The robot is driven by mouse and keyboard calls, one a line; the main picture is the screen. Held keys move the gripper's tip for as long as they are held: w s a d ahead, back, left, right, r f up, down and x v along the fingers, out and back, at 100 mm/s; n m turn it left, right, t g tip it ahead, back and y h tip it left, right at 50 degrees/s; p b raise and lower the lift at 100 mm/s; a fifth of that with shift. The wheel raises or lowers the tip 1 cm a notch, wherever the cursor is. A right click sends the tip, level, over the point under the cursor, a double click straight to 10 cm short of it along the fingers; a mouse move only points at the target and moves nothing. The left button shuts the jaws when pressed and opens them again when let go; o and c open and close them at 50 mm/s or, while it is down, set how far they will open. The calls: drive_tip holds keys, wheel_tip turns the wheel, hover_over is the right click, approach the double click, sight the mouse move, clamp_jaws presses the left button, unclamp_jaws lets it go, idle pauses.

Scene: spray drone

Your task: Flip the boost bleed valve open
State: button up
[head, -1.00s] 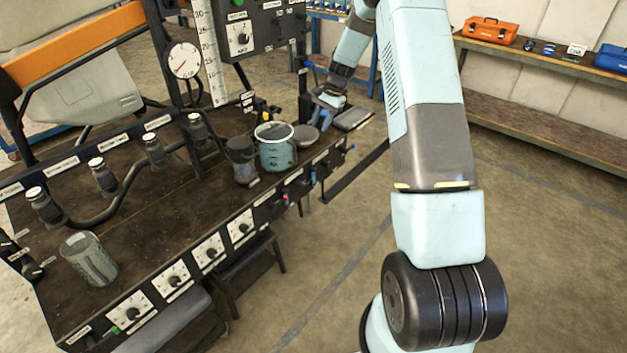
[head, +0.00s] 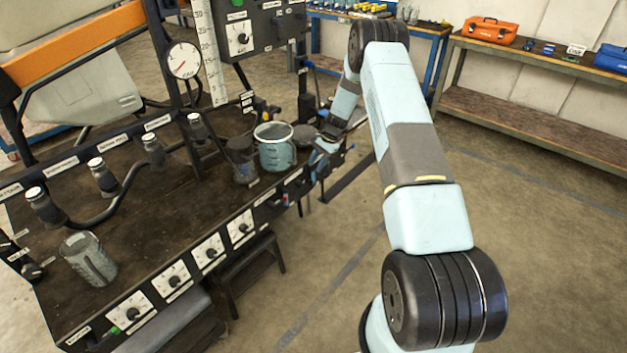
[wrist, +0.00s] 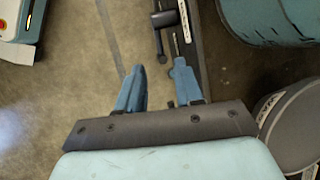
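My gripper (head: 318,165) is at the right end of the bench's front edge in the head view, pointing down. In the wrist view its two blue fingers (wrist: 157,68) are apart, with floor visible between them, so it is open and empty. Ahead of the fingertips, a dark valve fitting (wrist: 164,19) with a thin stem sits on the bench's black front strip (wrist: 187,22), which carries a white label too small to read. I cannot confirm that this is the boost bleed valve. In the head view my gripper and arm partly cover this stretch of edge.
A teal measuring jug (head: 275,152) and a dark pot (head: 241,162) stand on the bench near my gripper.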

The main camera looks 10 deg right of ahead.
sight(309, 182)
drive_tip(key=x, duration=0.8)
drive_tip(key=shift+a+f, duration=0.1)
drive_tip(key=shift+f, duration=0.25)
drive_tip(key=shift+c, duration=0.4)
clamp_jaws()
